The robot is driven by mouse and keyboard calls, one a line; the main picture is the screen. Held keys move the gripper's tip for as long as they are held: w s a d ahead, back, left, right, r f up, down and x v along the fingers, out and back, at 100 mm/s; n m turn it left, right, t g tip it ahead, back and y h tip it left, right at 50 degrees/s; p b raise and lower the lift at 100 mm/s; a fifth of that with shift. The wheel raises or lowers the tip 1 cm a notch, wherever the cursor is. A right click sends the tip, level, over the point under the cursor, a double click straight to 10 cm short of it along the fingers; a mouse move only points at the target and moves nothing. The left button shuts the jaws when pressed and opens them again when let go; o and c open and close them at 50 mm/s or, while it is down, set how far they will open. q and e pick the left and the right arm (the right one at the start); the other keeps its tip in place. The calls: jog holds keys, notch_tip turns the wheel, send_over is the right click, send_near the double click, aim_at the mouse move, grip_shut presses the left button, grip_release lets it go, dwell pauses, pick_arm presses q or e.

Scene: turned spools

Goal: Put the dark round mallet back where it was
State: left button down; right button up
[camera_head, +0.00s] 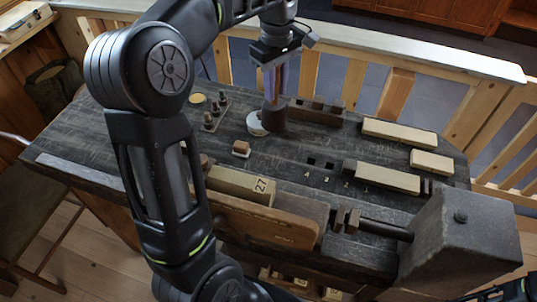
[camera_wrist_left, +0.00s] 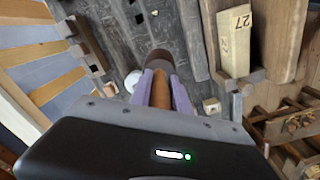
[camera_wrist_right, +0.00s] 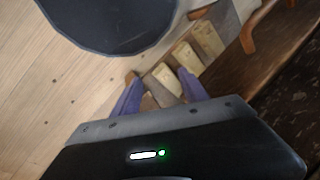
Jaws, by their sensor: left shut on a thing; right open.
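The dark round mallet (camera_head: 273,118) hangs head down below my left gripper (camera_head: 275,72), over the far part of the dark workbench (camera_head: 130,145). In the left wrist view the purple fingers (camera_wrist_left: 161,85) are shut on its brown handle (camera_wrist_left: 160,92), with the dark head (camera_wrist_left: 160,57) beyond them. I cannot tell whether the head touches the bench top. A small white round piece (camera_head: 256,125) is close to the left of the head. My right gripper (camera_wrist_right: 159,84) is open and empty, away from the mallet, over pale blocks and the floor.
Pegs in a rack (camera_head: 210,118) stand left of the mallet, and a small reddish block (camera_head: 241,149) lies nearer. Long pale blocks (camera_head: 399,134) lie right. A block marked 27 (camera_head: 241,184) and a big vise block (camera_head: 462,236) fill the front. Square holes (camera_head: 320,163) are in the middle.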

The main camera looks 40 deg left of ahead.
aim_at(278, 106)
pick_arm(q)
jog(key=shift+s+d+f+b, duration=0.15)
jog(key=shift+d+f+b, duration=0.25)
jog(key=shift+f+b, duration=0.15)
jog(key=shift+s+d+f+b, duration=0.1)
jog(key=shift+d+f+b, duration=0.3)
jog(key=shift+f, duration=0.15)
jog(key=shift+w+a+f+b, duration=0.15)
jog(key=shift+f+b, duration=0.25)
jog(key=shift+f, duration=0.2)
jog(key=shift+s+a+f+b, duration=0.1)
jog(key=shift+a+f+b, duration=0.05)
jog(key=shift+f+b, duration=0.35)
jog(key=shift+f, duration=0.45)
jog(key=shift+d, duration=0.1)
jog(key=shift+f, duration=0.1)
notch_tip(278, 106, down, 6)
jog(key=shift+p, duration=0.35)
jog(key=shift+f, duration=0.1)
